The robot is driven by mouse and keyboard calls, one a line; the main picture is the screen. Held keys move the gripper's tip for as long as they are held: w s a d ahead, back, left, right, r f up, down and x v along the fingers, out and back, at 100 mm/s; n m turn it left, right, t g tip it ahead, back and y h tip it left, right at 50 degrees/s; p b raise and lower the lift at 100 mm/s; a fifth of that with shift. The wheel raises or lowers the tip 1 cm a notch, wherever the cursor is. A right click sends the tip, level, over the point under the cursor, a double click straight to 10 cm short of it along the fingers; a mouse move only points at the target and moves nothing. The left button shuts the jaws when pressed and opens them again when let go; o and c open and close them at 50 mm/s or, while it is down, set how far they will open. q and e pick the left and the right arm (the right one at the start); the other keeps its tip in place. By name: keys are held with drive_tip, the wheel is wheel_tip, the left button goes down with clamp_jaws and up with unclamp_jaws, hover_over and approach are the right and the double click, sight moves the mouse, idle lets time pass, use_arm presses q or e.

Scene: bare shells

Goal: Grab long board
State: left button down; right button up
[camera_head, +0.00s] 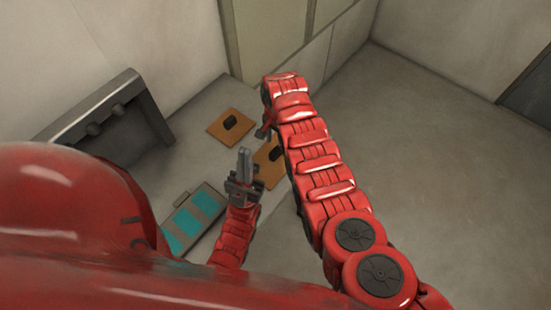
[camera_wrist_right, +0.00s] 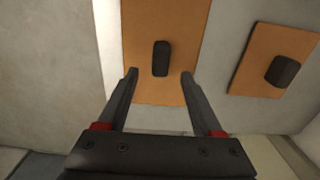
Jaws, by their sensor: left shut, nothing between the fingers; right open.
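A long orange board (camera_wrist_right: 165,25) with a black handle (camera_wrist_right: 161,58) lies ahead of my right gripper (camera_wrist_right: 160,76) in the right wrist view. That gripper is open, its fingertips on either side of the handle's lower end, and I cannot tell if they touch the board. A shorter orange board (camera_wrist_right: 272,50) with a black handle lies to its right. In the head view one board (camera_head: 220,132) is fully visible; another board (camera_head: 270,165) is partly hidden by my right arm. My left gripper (camera_head: 244,158) is shut and empty, in front of the partly hidden board.
A grey bench-like frame (camera_head: 120,105) stands by the left wall. A grey panel with teal patches (camera_head: 195,215) lies near my left arm. Walls stand behind the boards. The floor on the right (camera_head: 430,130) is clear.

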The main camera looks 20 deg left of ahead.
sight(276, 150)
drive_tip(key=f+b, duration=0.2)
drive_tip(key=f, duration=0.1)
drive_tip(key=f+b, duration=0.1)
drive_tip(key=f, duration=0.1)
drive_tip(key=shift+s+a, duration=0.15)
drive_tip(key=shift+s, duration=0.2)
drive_tip(key=shift+f+b, duration=0.15)
drive_tip(key=shift+b, duration=0.15)
drive_tip(key=shift+w, duration=0.1)
drive_tip(key=shift+c, duration=0.4)
clamp_jaws()
